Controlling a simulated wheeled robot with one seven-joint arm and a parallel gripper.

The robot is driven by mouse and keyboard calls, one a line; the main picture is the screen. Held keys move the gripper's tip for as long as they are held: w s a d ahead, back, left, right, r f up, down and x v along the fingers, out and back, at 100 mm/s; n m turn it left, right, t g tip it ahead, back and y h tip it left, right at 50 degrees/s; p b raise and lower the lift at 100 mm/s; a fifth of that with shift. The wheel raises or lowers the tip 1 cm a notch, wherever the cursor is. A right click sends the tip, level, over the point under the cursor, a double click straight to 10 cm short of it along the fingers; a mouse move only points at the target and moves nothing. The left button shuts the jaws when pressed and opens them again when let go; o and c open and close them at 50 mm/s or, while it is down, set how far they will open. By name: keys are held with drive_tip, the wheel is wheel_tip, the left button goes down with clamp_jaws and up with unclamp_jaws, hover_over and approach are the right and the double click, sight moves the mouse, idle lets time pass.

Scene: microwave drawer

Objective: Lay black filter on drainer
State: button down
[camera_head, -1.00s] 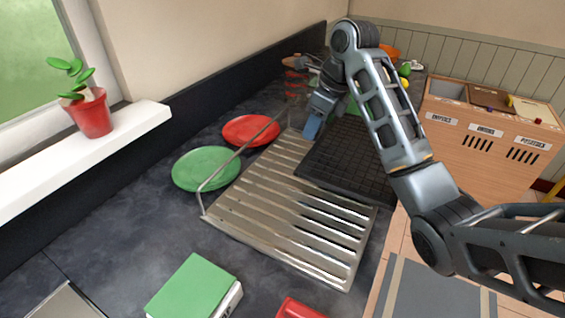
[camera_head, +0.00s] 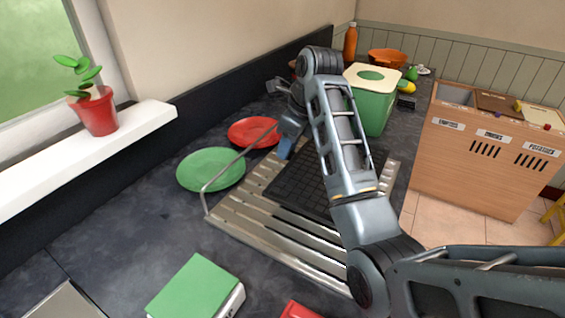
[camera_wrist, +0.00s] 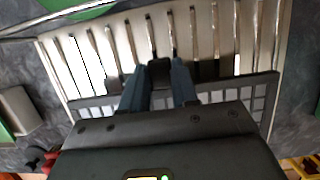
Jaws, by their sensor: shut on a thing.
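The black filter (camera_head: 292,186) is a flat dark grid panel over the far and middle part of the metal drainer (camera_head: 238,217). My gripper (camera_head: 285,153) is shut on the filter's left edge. In the wrist view, my gripper's blue-grey fingers (camera_wrist: 160,88) pinch the edge of the filter (camera_wrist: 252,92), with the slats of the drainer (camera_wrist: 130,42) beyond it. I cannot tell whether the filter touches the slats. My arm hides the filter's right part in the head view.
A green plate (camera_head: 210,170) and a red plate (camera_head: 252,131) lie left of the drainer. A green bin (camera_head: 372,112) stands behind it. A green book (camera_head: 195,287) lies in front. A wooden sorting box (camera_head: 478,165) stands at the right.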

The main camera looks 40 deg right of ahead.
drive_tip(key=shift+w+a+f, duration=0.3)
drive_tip(key=shift+a+f, duration=0.05)
drive_tip(key=shift+a, duration=0.2)
drive_tip(key=shift+f+p, duration=0.4)
drive_tip(key=shift+f, duration=1.6)
drive_tip(key=c, duration=0.9)
unclamp_jaws()
drive_tip(key=shift+f, duration=0.1)
drive_tip(key=shift+o, duration=0.2)
